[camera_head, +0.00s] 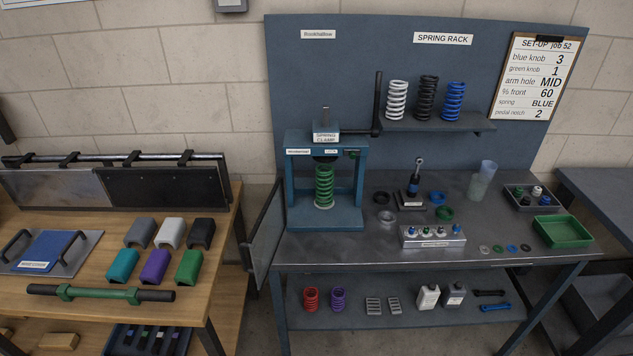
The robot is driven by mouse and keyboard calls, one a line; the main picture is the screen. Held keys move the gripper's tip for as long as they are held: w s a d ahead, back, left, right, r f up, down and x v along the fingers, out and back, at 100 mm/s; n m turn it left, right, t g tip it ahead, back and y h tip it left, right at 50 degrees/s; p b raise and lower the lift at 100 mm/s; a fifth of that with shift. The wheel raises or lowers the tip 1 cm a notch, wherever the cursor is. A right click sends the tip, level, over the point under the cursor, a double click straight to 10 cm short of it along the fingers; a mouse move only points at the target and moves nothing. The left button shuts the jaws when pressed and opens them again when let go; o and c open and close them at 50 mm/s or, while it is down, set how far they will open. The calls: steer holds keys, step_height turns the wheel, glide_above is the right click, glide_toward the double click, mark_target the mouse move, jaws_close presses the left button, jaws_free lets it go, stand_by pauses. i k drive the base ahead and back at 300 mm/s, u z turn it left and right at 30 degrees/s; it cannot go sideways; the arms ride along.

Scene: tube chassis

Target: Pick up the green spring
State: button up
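The green spring (324,184) stands upright inside the blue spring clamp (294,186) on the grey metal bench. Its top is close under the clamp's dark upper plate; I cannot tell whether they touch. Its lower end sits on a pale ring at the clamp's base. The clamp's front is open toward me, with a mesh-like grey door panel (264,235) swung out at its left. My gripper is not in view.
White (397,100), black (426,98) and blue (454,101) springs stand on the rack shelf. A holder with small knobs (433,242) and a green tray (562,232) are on the bench. A wooden table (215,262) with coloured blocks stands left. Red (311,299) and purple (338,299) springs are below.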

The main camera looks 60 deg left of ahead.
mark_target(323, 177)
steer(key=u, duration=0.45)
steer(key=i, duration=0.5)
steer(key=u, duration=0.7)
steer(key=i, duration=0.45)
steer(key=u, duration=0.3)
